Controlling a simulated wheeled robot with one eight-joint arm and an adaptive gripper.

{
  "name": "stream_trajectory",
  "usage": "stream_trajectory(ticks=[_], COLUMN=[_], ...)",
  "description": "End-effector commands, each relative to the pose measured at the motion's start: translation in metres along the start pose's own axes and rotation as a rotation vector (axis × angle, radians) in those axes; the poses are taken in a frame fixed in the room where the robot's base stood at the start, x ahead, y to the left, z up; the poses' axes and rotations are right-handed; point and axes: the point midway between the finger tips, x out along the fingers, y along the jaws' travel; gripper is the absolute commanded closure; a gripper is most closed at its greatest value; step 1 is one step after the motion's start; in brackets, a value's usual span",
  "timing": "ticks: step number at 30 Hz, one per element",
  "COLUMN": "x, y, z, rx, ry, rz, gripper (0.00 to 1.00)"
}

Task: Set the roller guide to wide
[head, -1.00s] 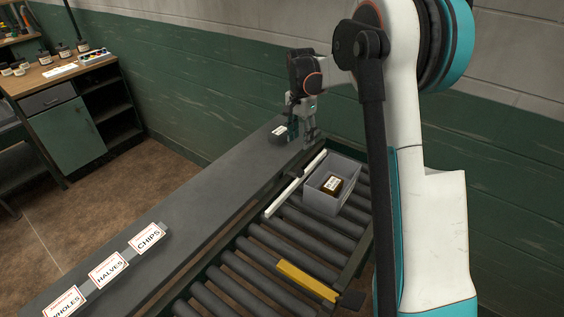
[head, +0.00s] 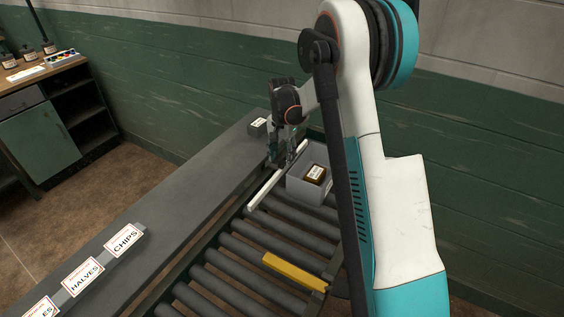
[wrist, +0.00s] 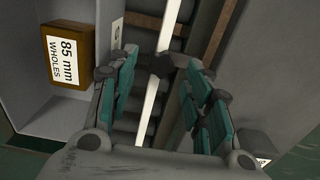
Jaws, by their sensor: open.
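The roller guide is a long white bar (head: 265,190) lying along the left side of the roller conveyor. In the wrist view the white bar (wrist: 152,100) runs between my gripper's fingers, with a dark knob or bracket (wrist: 172,64) beside it near the fingertips. My gripper (head: 281,160) points down over the far part of the guide. In the wrist view my gripper (wrist: 160,72) is open, its teal-padded fingers on either side of the bar and knob. I cannot tell whether the fingers touch them. Any wide or narrow marking is not readable.
A grey bin (head: 300,192) stands on the rollers right beside the guide, holding a brown box (wrist: 68,58) labelled "85 mm WHOLES". A yellow bar (head: 294,272) lies across the nearer rollers. The grey counter (head: 170,195) carries CHIPS and HALVES signs and a small labelled grey block (head: 257,127).

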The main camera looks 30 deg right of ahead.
Motion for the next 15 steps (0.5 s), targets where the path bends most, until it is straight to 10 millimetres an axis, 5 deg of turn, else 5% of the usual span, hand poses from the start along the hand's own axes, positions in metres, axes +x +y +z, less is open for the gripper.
stream_trajectory(ticks=[15], x=[0.0152], y=[0.0000], z=[0.0000], rx=[0.000], ry=[0.000], rz=[0.000], gripper=[0.59])
